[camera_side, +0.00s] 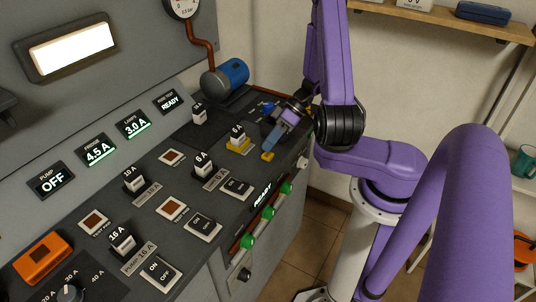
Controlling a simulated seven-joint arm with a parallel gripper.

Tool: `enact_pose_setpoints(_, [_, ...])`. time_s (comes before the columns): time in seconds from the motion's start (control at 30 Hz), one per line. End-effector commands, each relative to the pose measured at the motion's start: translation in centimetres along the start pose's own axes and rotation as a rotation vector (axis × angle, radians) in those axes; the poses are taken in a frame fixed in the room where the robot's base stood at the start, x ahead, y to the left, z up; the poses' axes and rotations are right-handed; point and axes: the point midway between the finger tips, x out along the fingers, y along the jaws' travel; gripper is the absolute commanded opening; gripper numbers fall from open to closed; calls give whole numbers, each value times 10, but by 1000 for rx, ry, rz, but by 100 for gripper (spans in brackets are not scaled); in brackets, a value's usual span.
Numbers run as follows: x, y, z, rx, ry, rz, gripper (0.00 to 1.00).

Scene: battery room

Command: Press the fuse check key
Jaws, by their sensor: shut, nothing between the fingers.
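My gripper (270,144) is over the far right part of the dark sloping panel (150,258), pointing down, with its fingers together and empty. A small yellow piece (267,156) shows at its lower end; I cannot tell if it is a key or whether the fingers touch it. No key is legibly marked as the fuse check key. Square brown-faced pieces in white frames sit farther left, one near the middle (172,157).
More upright fuse blocks stand on the panel, including one marked 10 A (133,179) and one marked 16 A (122,240). Green-capped pieces (268,212) line the front edge.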

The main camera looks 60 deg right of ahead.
Motion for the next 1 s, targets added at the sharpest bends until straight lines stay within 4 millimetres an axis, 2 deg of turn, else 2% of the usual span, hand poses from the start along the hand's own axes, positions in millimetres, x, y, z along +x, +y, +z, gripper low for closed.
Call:
enact_pose_setpoints(0.03, [6, 2, 5, 12, -17, 2, 0])
enact_pose_setpoints(1.0, [13, 8, 8, 7, -19, 3, 0])
